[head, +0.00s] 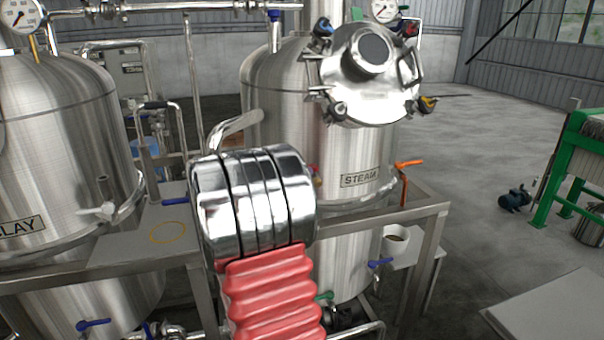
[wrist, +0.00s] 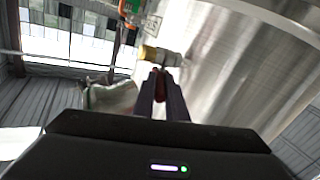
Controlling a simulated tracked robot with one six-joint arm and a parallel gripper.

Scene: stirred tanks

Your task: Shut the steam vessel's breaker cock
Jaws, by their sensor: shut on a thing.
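The steam vessel (head: 285,95) is a tall steel tank with a STEAM plate (head: 362,179) on its front. A small red-and-brass bit, seemingly the breaker cock (head: 314,172), shows just left of the plate, mostly hidden behind my chrome and red arm. In the wrist view, the cock's brass body (wrist: 148,54) sits on a steel stub beside the vessel wall. Its red lever (wrist: 158,84) lies between the fingertips of my gripper (wrist: 160,78), which is shut on it. My gripper is hidden in the head view. I cannot tell the lever's angle clearly.
A round clamped hatch (head: 350,95) juts from the vessel's upper front. An orange-handled valve (head: 408,164) is right of the plate. The CLAY vessel (head: 70,130) stands left.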

